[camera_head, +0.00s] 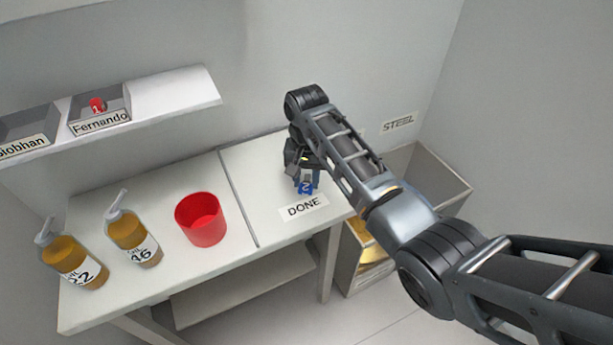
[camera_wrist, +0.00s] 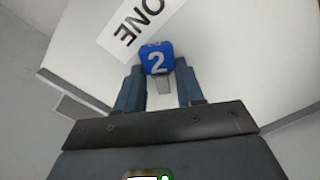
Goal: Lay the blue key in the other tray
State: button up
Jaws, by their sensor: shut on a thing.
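The blue key has a blue tag marked 2 (camera_head: 307,187) and sits over the right part of the bench, just behind the DONE label (camera_head: 303,207). My gripper (camera_head: 305,174) is shut on it from above. In the wrist view the blue key (camera_wrist: 157,58) shows between my fingertips, its grey shaft partly visible. Whether it touches the bench I cannot tell. Two grey trays stand on the wall shelf at upper left: the Fernando tray (camera_head: 127,93) holds a red key (camera_head: 97,105) marked 1. The Siobhan tray (camera_head: 54,113) is cut by the picture edge; no key shows in it.
A red cup (camera_head: 201,218) and two amber pump bottles, marked 46 (camera_head: 133,238) and 22 (camera_head: 74,262), stand on the bench left of a dark dividing line. An open bin (camera_head: 447,178) under the STEEL sign is at right, behind my arm. The shelf (camera_head: 180,92) overhangs the bench's back left.

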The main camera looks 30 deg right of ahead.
aim_at(307, 182)
jog(key=shift+f, duration=0.15)
jog(key=o, duration=1.1)
jog(key=shift+o, duration=0.3)
notch_tip(307, 182, up, 12)
jog(key=shift+p, duration=0.45)
jog(key=shift+o, duration=0.3)
